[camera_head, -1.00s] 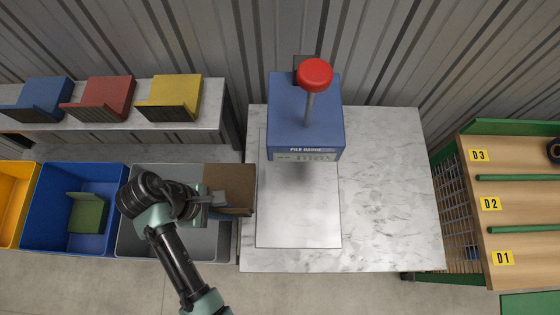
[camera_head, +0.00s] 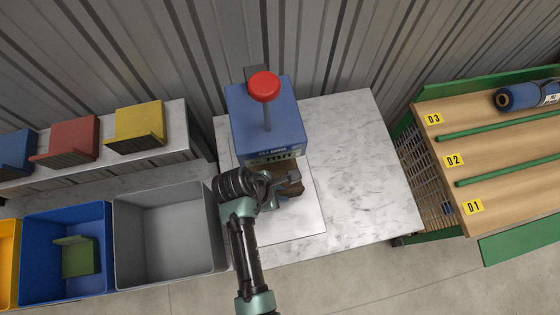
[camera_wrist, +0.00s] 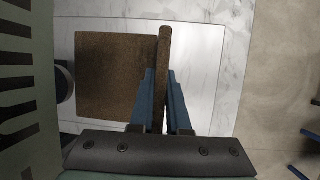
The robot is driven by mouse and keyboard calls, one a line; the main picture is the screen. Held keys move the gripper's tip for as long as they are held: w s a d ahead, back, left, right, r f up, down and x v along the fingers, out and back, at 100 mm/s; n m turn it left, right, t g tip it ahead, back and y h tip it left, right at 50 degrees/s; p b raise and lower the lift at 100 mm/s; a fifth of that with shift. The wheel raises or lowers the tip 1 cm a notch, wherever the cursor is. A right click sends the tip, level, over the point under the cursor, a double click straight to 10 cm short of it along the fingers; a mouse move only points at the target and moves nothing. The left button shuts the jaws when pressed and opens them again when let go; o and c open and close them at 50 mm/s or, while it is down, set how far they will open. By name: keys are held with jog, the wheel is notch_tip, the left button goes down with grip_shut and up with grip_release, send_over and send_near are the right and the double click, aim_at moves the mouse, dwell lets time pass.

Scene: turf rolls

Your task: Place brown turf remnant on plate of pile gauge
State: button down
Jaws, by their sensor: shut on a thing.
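The brown turf remnant (camera_wrist: 112,75) shows in the wrist view as an L-shaped piece with a flat panel and a thin upright edge. My gripper (camera_wrist: 164,85) is shut on that upright edge with its blue fingers. In the head view the remnant (camera_head: 291,189) is mostly hidden behind my gripper (camera_head: 284,180). The pile gauge (camera_head: 265,125) is a blue box with a red knob on a post. Its pale plate (camera_head: 300,222) extends toward me, and the remnant is over it, close in front of the blue box. I cannot tell whether the remnant touches the plate.
The gauge stands on a marble-topped table (camera_head: 365,180) with clear room at right. To the left are a grey bin (camera_head: 165,280), a blue bin with a green piece (camera_head: 80,258), and a shelf with coloured pieces. A wooden rack (camera_head: 510,165) with a blue roll is at right.

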jog(key=shift+a+f, duration=0.15)
jog(key=shift+f, duration=1.25)
jog(key=shift+f, duration=0.15)
jog(key=c, duration=0.9)
grip_release()
jog(key=shift+s, duration=0.1)
jog(key=v, duration=1.2)
